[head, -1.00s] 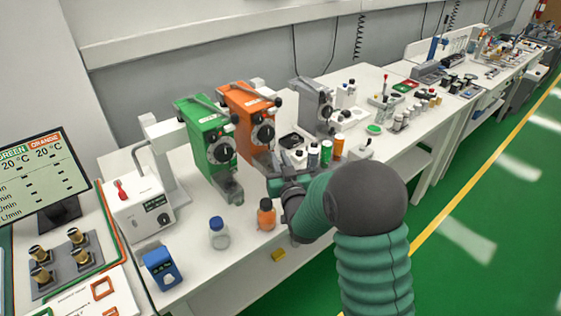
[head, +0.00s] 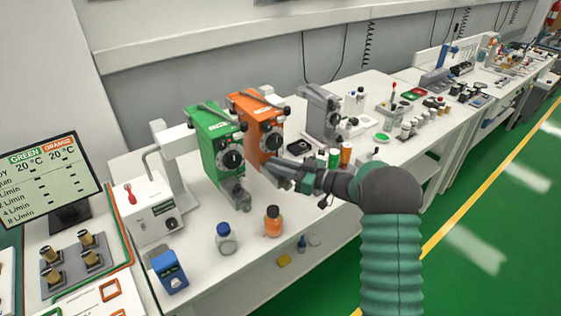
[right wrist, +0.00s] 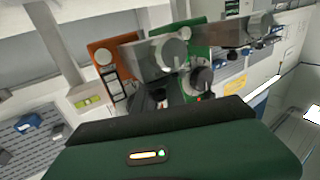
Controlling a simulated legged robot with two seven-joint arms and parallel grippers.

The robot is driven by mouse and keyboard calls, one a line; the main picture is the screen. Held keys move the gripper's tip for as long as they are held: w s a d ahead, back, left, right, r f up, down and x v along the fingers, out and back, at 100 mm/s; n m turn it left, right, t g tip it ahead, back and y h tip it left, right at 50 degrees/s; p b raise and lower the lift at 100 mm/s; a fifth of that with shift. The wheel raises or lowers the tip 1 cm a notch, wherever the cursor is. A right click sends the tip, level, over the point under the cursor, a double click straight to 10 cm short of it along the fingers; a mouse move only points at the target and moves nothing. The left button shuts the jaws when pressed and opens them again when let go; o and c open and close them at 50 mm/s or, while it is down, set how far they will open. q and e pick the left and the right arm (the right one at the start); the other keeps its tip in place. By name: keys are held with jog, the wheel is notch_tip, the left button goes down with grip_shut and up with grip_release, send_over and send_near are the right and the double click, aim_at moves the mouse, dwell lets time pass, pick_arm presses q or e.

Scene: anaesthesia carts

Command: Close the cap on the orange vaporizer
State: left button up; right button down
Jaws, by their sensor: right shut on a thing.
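The orange vaporizer (head: 257,122) stands on the white bench between the green vaporizer (head: 215,140) and a grey one (head: 320,112). Its black dial faces the front. My right gripper (head: 276,173) is at the low front of the orange vaporizer, shut on what seems to be its filler cap. The fingers hide the cap, so I cannot tell how far it is closed. In the right wrist view the orange vaporizer (right wrist: 104,62) shows behind grey metal parts, with the green one to its right. My left gripper is not in view.
An orange-filled bottle (head: 273,221) and a blue-capped bottle (head: 227,238) stand near the front edge. A blue device (head: 169,271) is at the front left. Small bottles (head: 346,154) stand right of my gripper. A screen (head: 46,176) is at far left.

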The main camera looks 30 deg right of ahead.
jog(key=shift+w+a+f+n+g+y, duration=0.1)
jog(key=shift+a+n+g+y, duration=0.05)
jog(key=shift+n+g+y, duration=0.35)
jog(key=shift+a+f+n+g+y, duration=0.1)
jog(key=shift+n+g+y, duration=0.3)
jog(key=shift+n+y, duration=0.1)
jog(key=shift+a+f+n+g+y+p, duration=0.1)
jog(key=shift+a+n+g+y+p, duration=0.2)
jog(key=shift+n+g+y, duration=0.65)
jog(key=shift+a+n+g+y, duration=0.3)
jog(key=shift+n+g+y, duration=0.5)
jog(key=shift+g, duration=0.35)
jog(key=shift+a+n+g+y, duration=0.25)
jog(key=shift+n+g+y, duration=0.4)
jog(key=shift+n+g, duration=0.35)
jog(key=shift+g, duration=0.3)
jog(key=c, duration=1.6)
grip_release()
jog(key=shift+c, duration=0.2)
jog(key=shift+o, duration=1.4)
jog(key=shift+w, duration=0.15)
